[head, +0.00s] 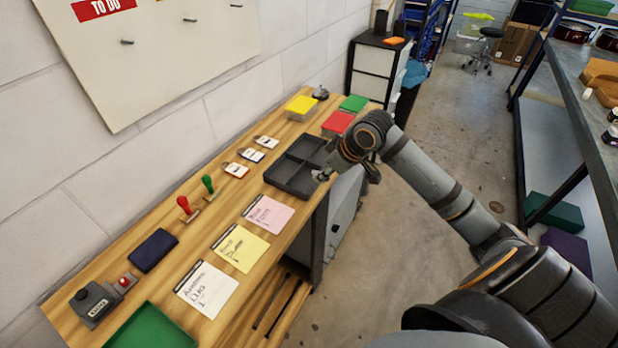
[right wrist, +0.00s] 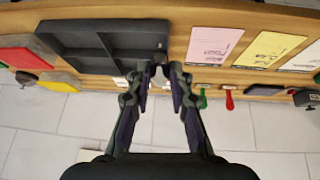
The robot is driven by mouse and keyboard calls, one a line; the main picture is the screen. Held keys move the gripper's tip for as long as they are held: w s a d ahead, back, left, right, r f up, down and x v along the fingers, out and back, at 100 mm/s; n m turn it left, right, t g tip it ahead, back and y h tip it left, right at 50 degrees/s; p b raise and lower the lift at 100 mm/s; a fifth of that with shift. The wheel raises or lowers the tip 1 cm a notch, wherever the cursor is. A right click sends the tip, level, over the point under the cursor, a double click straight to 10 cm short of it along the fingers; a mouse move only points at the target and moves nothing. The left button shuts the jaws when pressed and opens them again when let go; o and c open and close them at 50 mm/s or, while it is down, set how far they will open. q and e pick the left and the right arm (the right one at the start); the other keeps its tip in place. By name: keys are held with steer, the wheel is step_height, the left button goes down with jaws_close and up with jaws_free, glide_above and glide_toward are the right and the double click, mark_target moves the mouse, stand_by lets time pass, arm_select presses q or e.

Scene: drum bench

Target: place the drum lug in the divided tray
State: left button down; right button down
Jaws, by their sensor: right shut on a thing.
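The dark grey divided tray (head: 286,186) lies on the wooden bench and also fills the upper left of the right wrist view (right wrist: 78,40). My right gripper (head: 324,174) is at the tray's near right side in the head view. In the right wrist view its fingertips (right wrist: 161,68) are close together beside the tray's edge. They are shut on a small piece, which I take to be the drum lug (right wrist: 160,72); it is mostly hidden between the fingers. I cannot tell whether it touches the tray. My left gripper is not in view.
Paper cards, pink (head: 268,214), yellow (head: 240,248) and white (head: 206,289), lie left of the tray. Red (head: 337,122), yellow (head: 301,104) and green (head: 354,103) lidded boxes stand beyond it.

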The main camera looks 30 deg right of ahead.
steer(key=w+f+p, duration=0.1)
steer(key=w+f, duration=0.1)
steer(key=w, duration=0.3)
steer(key=p, duration=0.1)
glide_above(305, 182)
steer(key=s, duration=0.2)
steer(key=f, duration=0.5)
steer(key=shift+d+f, duration=0.25)
steer(key=shift+d, duration=0.1)
steer(key=shift+f, duration=0.25)
steer(key=f+p, duration=0.1)
steer(key=f, duration=0.2)
steer(key=shift+w+p, duration=0.2)
steer(key=shift+p, duration=0.15)
steer(key=shift+f, duration=0.2)
steer(key=shift+f, duration=0.1)
steer(key=c, duration=1.2)
jaws_free()
